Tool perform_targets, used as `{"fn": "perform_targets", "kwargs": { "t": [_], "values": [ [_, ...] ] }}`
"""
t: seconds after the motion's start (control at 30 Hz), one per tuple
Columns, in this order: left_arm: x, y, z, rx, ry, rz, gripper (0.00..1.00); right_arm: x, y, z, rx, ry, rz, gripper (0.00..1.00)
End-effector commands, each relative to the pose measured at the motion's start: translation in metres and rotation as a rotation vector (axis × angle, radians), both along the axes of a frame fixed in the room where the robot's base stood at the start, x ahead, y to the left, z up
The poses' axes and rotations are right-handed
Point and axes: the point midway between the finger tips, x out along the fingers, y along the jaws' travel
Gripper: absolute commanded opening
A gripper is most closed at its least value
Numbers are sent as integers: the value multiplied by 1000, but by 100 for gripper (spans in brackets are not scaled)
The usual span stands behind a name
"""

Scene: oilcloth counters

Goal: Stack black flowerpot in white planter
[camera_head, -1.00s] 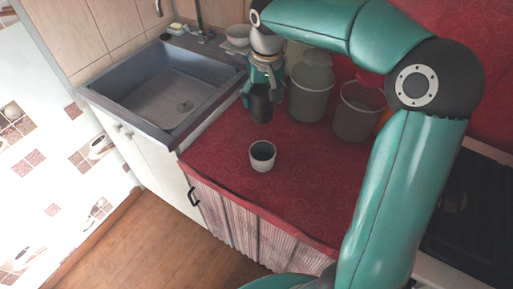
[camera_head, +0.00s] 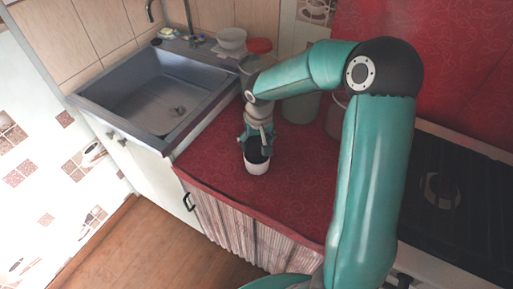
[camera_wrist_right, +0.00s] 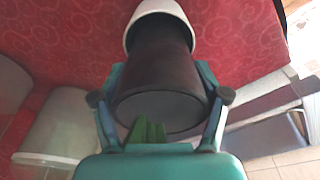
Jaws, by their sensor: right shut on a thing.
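The white planter (camera_head: 257,166) stands upright on the red counter, close to its front edge. My right gripper (camera_head: 257,142) is directly above it, shut on the black flowerpot (camera_head: 254,152). In the right wrist view, the black flowerpot (camera_wrist_right: 155,65) sits between the two fingers of the right gripper (camera_wrist_right: 161,82). Its far end reaches the mouth of the white planter (camera_wrist_right: 158,9) and overlaps it. How deep the pot is inside cannot be told. My left gripper is in neither view.
Grey-green containers (camera_head: 300,108) stand behind the gripper, partly hidden by my right arm. A grey sink (camera_head: 150,100) is on the left, with a white bowl (camera_head: 231,39) behind it. A black stove (camera_head: 455,205) is on the right. The red counter (camera_head: 215,165) is clear around the planter.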

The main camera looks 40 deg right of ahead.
Motion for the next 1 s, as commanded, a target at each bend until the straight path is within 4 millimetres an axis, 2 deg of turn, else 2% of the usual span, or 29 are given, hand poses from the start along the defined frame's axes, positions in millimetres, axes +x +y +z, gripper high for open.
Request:
{"fn": "perform_targets", "kwargs": {
  "t": [0.1, 0.2, 0.47, 0.77, 0.8, 0.93, 1.0],
  "values": [
    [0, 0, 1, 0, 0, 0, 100, -1, 0, -19, 1, 5, 1, 27],
    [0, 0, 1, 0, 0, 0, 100, -1, 0, -29, 0, 3, 1, 27],
    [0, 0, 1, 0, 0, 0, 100, -1, 0, -31, 0, 1, 0, 27],
    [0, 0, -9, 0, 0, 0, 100, -1, 0, -40, 1, 4, 1, 27],
    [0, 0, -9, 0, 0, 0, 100, -2, 0, -41, 2, 6, 1, 75],
    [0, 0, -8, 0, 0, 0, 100, -2, 1, -40, 2, 9, 1, 96],
    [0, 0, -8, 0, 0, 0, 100, -2, 0, -40, 2, 8, 1, 99]
  ]
}}
